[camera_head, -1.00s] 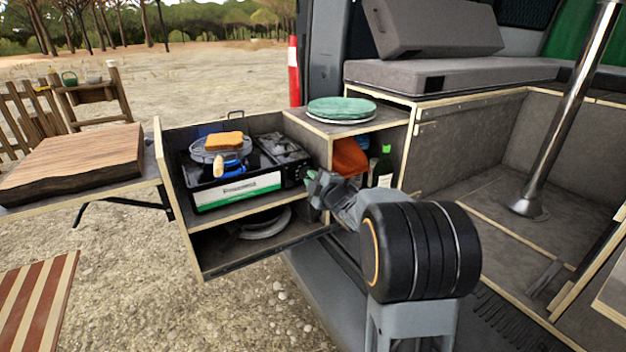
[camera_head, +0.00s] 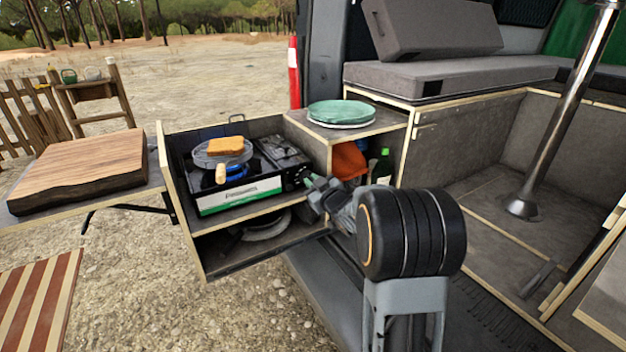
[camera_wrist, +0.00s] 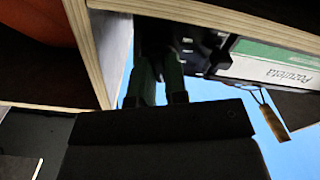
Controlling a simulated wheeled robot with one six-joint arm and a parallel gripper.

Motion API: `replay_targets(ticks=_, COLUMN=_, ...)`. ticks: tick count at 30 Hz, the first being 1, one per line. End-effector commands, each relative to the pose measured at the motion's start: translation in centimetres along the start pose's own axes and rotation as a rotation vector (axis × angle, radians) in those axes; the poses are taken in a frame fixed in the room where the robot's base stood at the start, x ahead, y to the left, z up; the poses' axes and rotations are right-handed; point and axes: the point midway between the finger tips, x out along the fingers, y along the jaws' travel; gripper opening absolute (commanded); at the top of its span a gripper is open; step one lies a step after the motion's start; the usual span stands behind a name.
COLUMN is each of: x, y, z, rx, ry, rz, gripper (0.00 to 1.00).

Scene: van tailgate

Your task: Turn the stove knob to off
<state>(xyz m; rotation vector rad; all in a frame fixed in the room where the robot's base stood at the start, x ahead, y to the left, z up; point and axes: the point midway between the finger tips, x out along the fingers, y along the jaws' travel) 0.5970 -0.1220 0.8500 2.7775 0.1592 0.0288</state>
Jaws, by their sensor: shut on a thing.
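The camping stove (camera_head: 240,194) sits in the upper level of the pull-out drawer, with a white and green label on its front. Its dark control end is at the right, in front of my gripper (camera_head: 311,184). In the wrist view, my two fingers (camera_wrist: 157,82) reach up to the dark control end of the stove, beside the label (camera_wrist: 270,68). They are close together and shut on the stove knob, which is mostly hidden between and behind them. The knob's pointer and setting cannot be made out.
A pan (camera_head: 222,152) with a toast-like slice (camera_head: 226,146) stands on the stove. The drawer's wooden panel (camera_head: 170,190) and the cabinet with a green plate (camera_head: 341,112) border it closely. A green bottle (camera_head: 383,166) stands right of my gripper.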

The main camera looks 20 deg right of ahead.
Motion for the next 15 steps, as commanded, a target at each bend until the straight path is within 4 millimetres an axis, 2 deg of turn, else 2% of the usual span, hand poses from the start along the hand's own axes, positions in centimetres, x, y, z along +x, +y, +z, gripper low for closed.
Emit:
replay_targets(ticks=6, x=0.01, y=0.1, z=-0.16, rx=0.167, ry=-0.001, rz=0.001, gripper=0.0)
replay_targets(ticks=15, x=0.02, y=0.1, z=-0.1, rx=0.316, ry=0.0, rz=0.001, gripper=0.0)
